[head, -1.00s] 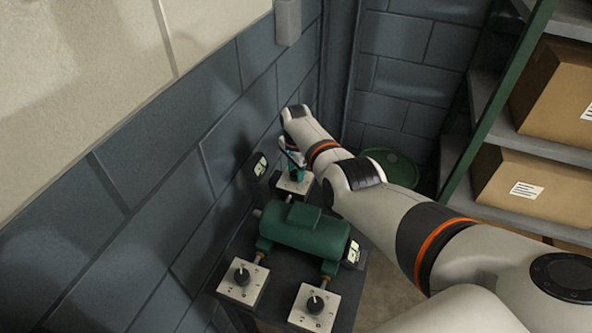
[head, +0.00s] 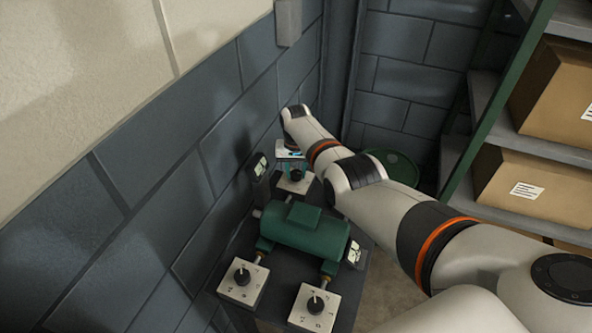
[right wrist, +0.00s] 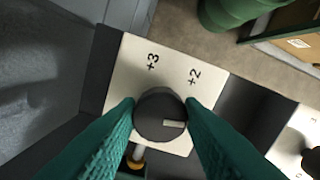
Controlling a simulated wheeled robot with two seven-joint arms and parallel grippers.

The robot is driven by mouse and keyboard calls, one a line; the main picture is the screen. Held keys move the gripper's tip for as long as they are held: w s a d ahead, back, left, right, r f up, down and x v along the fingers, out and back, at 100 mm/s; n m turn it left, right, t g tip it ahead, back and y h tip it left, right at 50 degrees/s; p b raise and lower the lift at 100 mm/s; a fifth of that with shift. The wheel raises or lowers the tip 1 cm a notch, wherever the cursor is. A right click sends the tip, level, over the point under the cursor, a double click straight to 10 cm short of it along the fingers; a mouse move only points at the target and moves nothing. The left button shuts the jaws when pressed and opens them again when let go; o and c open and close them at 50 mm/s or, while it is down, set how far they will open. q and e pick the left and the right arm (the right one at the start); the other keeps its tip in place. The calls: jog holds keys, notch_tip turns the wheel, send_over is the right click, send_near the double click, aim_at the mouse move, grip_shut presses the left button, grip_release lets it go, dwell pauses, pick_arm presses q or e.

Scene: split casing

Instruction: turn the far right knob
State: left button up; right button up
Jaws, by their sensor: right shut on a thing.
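My right gripper (head: 291,155) points down over the far knob (head: 296,175) on the wall side of the bench. In the right wrist view its two teal fingers (right wrist: 160,118) are shut on the sides of this round black knob (right wrist: 160,114). The knob sits on a white plate (right wrist: 125,85) marked +3 and +2. The knob's pale mark points to the right in that view. Another white plate (right wrist: 302,130) with a dark knob (right wrist: 312,162) lies to its right, cut by the frame edge. In the head view my arm covers that area. My left gripper is out of view.
A green motor (head: 305,230) lies mid-bench. Two nearer knobs, left (head: 242,276) and right (head: 315,304), stand on white plates. A small dark display (head: 260,166) stands near the block wall (head: 150,190). A green drum (head: 400,167) and shelves with boxes (head: 530,187) are beyond.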

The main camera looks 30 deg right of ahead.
jog(key=n, duration=0.5)
jog(key=shift+n, duration=0.3)
jog(key=n, duration=1)
jog(key=shift+a+n, duration=0.1)
jog(key=shift+n, duration=0.3)
jog(key=n, duration=0.5)
jog(key=shift+b, duration=0.3)
jog(key=shift+n, duration=0.3)
jog(key=o, duration=1)
jog(key=shift+r, duration=0.1)
